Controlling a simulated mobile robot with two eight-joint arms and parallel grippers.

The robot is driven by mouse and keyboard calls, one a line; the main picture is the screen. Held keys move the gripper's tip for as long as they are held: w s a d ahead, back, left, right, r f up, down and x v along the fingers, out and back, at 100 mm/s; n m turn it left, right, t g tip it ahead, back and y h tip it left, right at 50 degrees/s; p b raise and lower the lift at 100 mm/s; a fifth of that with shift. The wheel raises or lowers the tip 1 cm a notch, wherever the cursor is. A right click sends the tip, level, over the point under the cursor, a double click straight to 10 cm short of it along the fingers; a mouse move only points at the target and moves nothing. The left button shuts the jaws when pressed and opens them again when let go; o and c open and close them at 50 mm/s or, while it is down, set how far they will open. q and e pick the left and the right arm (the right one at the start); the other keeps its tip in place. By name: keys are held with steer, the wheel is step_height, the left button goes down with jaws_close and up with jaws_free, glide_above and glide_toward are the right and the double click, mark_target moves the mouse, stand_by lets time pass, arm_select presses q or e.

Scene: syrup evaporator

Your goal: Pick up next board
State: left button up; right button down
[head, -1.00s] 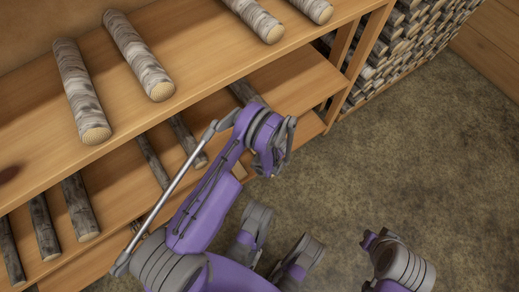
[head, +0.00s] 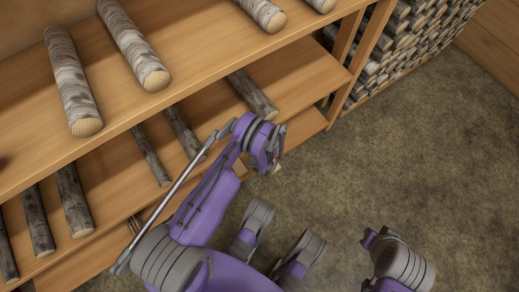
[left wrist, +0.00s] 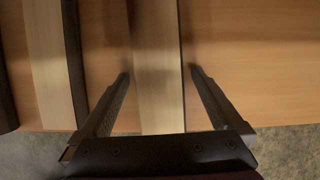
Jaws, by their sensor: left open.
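In the left wrist view a pale board (left wrist: 157,45) with a dark edge lies on a wooden shelf (left wrist: 230,60). My left gripper (left wrist: 160,73) is open, and its two fingers appear on either side of this board, with gaps. Whether the fingertips reach down to its level cannot be told. A second pale board (left wrist: 48,65) with a dark edge lies to the left. In the head view my left gripper (head: 274,152) is at the front of the lower shelving, its jaws mostly hidden. My right gripper is not in view.
Several light-barked logs (head: 72,85) lie on the upper shelf (head: 190,105). Darker logs (head: 252,94) lie on the shelf below, on both sides of my left arm. Stacked firewood (head: 400,50) stands at the back right. The floor (head: 410,160) on the right is clear.

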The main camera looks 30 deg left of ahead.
arm_select(q)
jaws_close()
stand_by(0.5)
